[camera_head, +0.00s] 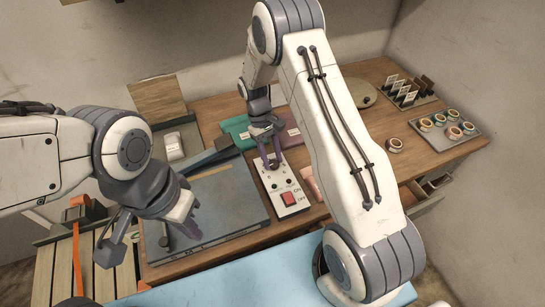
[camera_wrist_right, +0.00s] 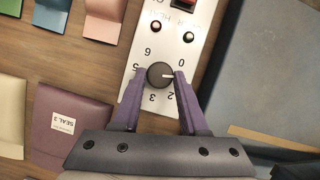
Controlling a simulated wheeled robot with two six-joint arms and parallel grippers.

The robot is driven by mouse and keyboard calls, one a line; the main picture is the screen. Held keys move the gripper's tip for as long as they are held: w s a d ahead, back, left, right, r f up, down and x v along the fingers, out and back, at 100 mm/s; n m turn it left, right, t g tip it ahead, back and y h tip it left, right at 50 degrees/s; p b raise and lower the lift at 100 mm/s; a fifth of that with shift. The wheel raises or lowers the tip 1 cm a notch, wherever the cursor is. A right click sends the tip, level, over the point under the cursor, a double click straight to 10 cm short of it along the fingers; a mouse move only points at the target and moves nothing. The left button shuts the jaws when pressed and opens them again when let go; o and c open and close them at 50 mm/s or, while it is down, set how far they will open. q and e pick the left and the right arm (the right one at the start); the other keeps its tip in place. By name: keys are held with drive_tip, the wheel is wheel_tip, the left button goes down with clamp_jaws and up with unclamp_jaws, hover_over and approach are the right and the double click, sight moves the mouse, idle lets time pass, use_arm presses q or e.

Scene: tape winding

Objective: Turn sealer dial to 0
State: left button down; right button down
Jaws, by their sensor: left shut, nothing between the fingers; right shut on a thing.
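The sealer's white control panel (camera_head: 292,209) lies on the wooden table, with a red switch (camera_head: 289,198) near its front end. The round dark dial (camera_wrist_right: 159,75) is on this panel (camera_wrist_right: 142,112) in the right wrist view. Its white pointer mark faces right in that view. My right gripper (camera_wrist_right: 157,82) is shut on the dial, one purple finger on each side. My left gripper (camera_head: 190,232) is shut and empty above the grey-blue sealer plate (camera_head: 228,200).
Coloured pouches, one teal (camera_head: 236,130) and one mauve (camera_wrist_right: 75,131), lie near the panel. A tray of tape rolls (camera_head: 445,128) and a single roll (camera_head: 395,145) are at the right. A card rack (camera_head: 408,92) stands behind them. A wooden slatted crate (camera_head: 62,270) is at the left.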

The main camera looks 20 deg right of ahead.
drive_tip(key=n+h, duration=0.1)
drive_tip(key=n, duration=0.2)
drive_tip(key=n+t+h, duration=0.1)
drive_tip(key=n, duration=0.2)
drive_tip(key=shift+s+a+r, duration=0.1)
drive_tip(key=shift+a, duration=0.1)
drive_tip(key=shift+n, duration=0.4)
drive_tip(key=shift+c, duration=2.2)
unclamp_jaws()
drive_tip(key=b+v, duration=0.2)
drive_tip(key=v, duration=0.8)
drive_tip(key=shift+r, duration=0.2)
drive_tip(key=shift+s+a, duration=0.15)
